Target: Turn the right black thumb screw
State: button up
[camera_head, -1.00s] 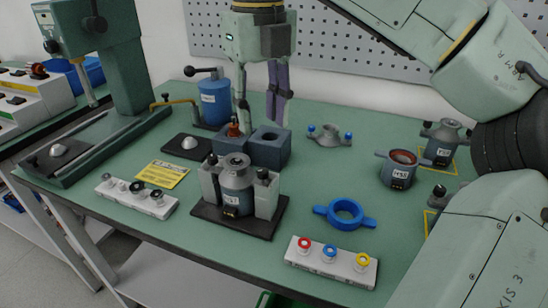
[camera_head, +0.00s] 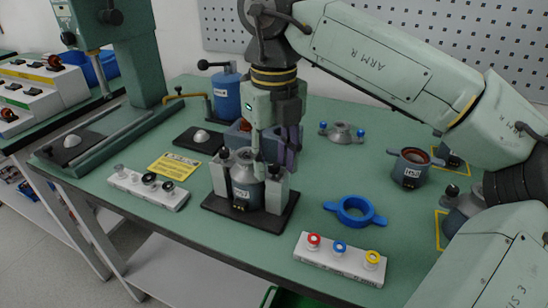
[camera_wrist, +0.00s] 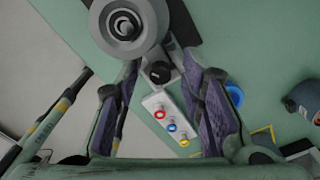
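The clamp fixture has a dark base plate (camera_head: 222,212) and two grey blocks, with a grey motor (camera_head: 246,190) upright between them. The left black thumb screw (camera_head: 224,153) tops the left block. The right black thumb screw (camera_head: 274,172) tops the right block, partly hidden by my gripper (camera_head: 275,160), which hangs over it from above. In the wrist view, the right screw's black head (camera_wrist: 160,72) shows between the two purple-padded fingers, with gaps on both sides. My gripper is open and empty. The motor's round top (camera_wrist: 125,22) lies just beyond the fingertips there.
A white block with red, blue and yellow knobs (camera_head: 330,265) and a blue two-handled ring (camera_head: 355,211) lie right of the fixture. A white knob strip (camera_head: 148,190) and yellow sign (camera_head: 173,165) lie left. Behind stands a blue cylinder (camera_head: 226,100). A grey pot (camera_head: 411,168) stands right.

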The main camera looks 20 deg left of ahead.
grip_shut()
dwell(0.3)
jog(key=m, duration=0.4)
jog(key=shift+m+b, duration=0.3)
jog(key=shift+b, duration=0.1)
jog(key=shift+o, duration=0.2)
grip_release()
dwell(0.4)
